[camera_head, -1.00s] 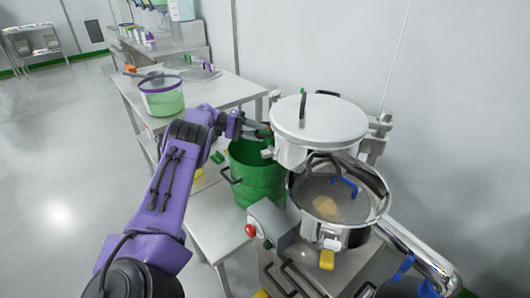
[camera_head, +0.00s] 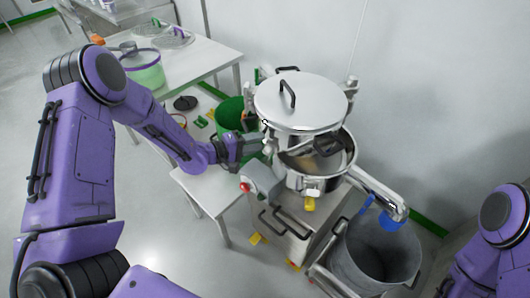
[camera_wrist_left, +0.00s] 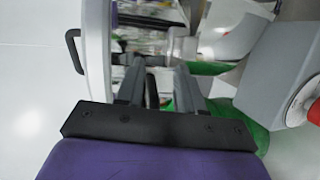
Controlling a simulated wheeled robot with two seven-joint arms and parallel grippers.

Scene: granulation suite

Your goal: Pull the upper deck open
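The upper deck (camera_head: 300,105) is a round, shiny metal drum with a flat lid and a black handle. It overhangs the back left of the open metal bowl (camera_head: 342,165) below. In the left wrist view the deck (camera_wrist_left: 98,80) is edge-on at the left, its black handle (camera_wrist_left: 70,50) sticking out. My left gripper (camera_head: 256,143) is at the deck's left side, just below its rim. In the left wrist view its fingers (camera_wrist_left: 158,78) are apart, with a thin dark bar between them. Contact is unclear. My right arm shows at lower right; its gripper is out of view.
A grey control box (camera_head: 262,178) with a red button sits close below my left gripper. A green bucket (camera_head: 230,112) stands behind it. A grey bin (camera_head: 375,255) is at front right. A steel table (camera_head: 190,62) is at back left.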

